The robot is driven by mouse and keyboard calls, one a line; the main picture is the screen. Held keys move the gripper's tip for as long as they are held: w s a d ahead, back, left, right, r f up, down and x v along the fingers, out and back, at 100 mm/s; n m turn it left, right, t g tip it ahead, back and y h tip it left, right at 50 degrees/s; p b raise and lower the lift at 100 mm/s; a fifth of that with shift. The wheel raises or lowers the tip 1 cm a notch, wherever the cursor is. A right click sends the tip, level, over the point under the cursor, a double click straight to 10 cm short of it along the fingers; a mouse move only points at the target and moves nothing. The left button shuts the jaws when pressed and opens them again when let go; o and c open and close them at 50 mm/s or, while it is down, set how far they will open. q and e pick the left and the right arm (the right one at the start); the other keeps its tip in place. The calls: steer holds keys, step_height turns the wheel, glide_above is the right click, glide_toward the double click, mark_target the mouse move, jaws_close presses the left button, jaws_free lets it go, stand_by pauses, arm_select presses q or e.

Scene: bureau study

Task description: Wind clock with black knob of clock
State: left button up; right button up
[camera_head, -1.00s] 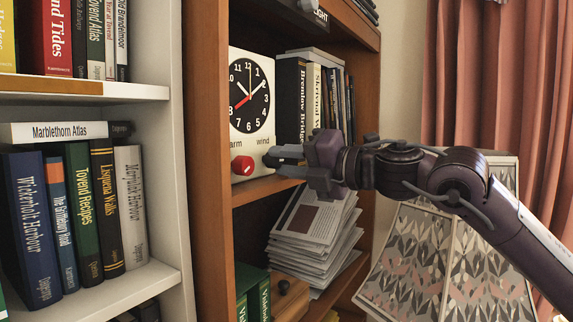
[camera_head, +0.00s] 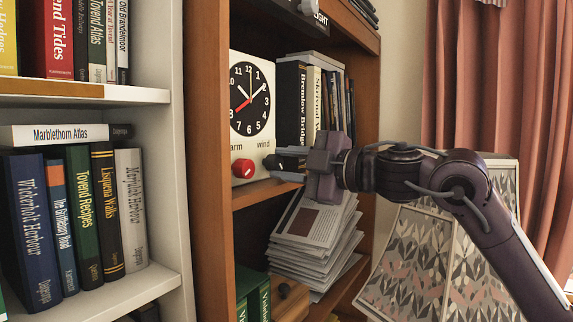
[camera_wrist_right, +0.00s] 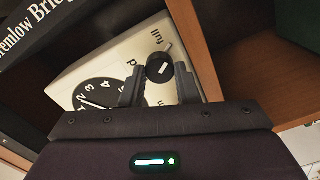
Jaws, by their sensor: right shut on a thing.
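The white clock (camera_head: 264,72) with a black dial stands on a wooden shelf, its hands near ten past ten. A red knob (camera_head: 243,168) sits at its lower left, below lettering that reads "arm". The word "wind" is at the lower right, above my right gripper (camera_head: 282,163). In the right wrist view the black knob (camera_wrist_right: 159,67), with a white mark, lies between the fingers of my right gripper (camera_wrist_right: 161,78), which is shut on it. "full" is printed near this knob. My left gripper is out of view.
Upright books (camera_head: 291,105) stand just right of the clock on the same shelf. A stack of papers (camera_head: 312,240) fills the shelf below. A white bookcase (camera_head: 150,95) is at the left, and a patterned lampshade (camera_head: 420,265) is below my right arm.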

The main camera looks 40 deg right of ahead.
steer(key=shift+m, duration=1.2)
steer(key=shift+f, duration=0.1)
steer(key=o, duration=1)
steer(key=shift+d, duration=0.1)
steer(key=shift+c, duration=0.2)
steer(key=shift+f, duration=0.1)
